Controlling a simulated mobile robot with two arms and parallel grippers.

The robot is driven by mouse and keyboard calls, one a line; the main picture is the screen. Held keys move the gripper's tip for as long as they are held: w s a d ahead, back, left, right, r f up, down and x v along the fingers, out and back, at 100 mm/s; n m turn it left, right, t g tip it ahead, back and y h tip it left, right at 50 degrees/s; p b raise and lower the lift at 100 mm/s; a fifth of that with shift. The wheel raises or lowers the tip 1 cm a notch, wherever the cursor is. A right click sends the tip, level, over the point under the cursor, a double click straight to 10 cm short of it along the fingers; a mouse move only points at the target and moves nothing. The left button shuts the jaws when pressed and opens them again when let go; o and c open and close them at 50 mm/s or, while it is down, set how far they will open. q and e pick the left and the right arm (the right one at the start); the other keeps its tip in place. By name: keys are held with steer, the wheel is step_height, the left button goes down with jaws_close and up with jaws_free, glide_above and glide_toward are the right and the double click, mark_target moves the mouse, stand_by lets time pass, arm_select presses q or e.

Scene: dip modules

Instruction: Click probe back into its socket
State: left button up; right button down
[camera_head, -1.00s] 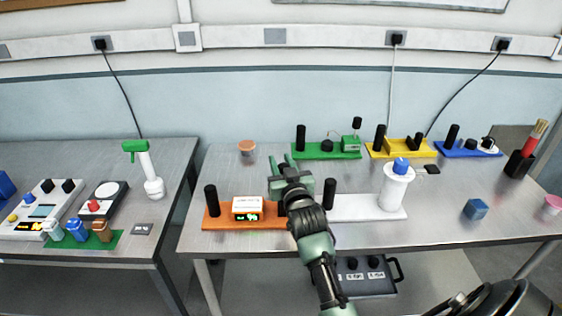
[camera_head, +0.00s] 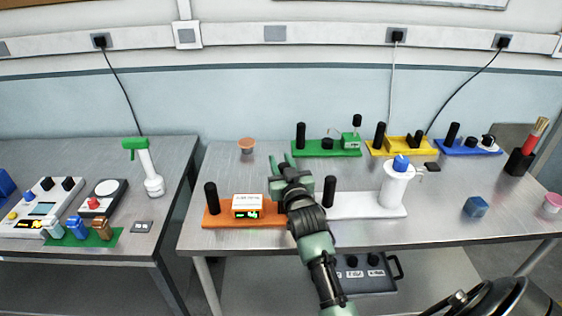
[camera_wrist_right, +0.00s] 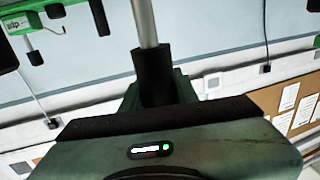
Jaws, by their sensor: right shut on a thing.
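My right gripper (camera_head: 282,166) is over the orange module (camera_head: 215,218), at the right end of its white meter box (camera_head: 247,205) with a lit green display. In the right wrist view its jaws are shut on the probe (camera_wrist_right: 152,75), a black grip with a grey metal rod (camera_wrist_right: 146,22) running out of the top of the picture. I cannot make out the socket there. My left gripper is not in view.
A white module (camera_head: 365,212) with a white canister (camera_head: 396,185) stands right of my arm. Green (camera_head: 325,153), yellow (camera_head: 383,153) and blue (camera_head: 467,153) modules line the back.

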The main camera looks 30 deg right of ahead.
steer(key=shift+f+b, duration=1.6)
steer(key=shift+f, duration=1.1)
stand_by(1.8)
steer(key=shift+c, duration=2.2)
jaws_free()
steer(key=shift+r, duration=0.1)
step_height(320, 180, up, 9)
steer(key=p, duration=0.9)
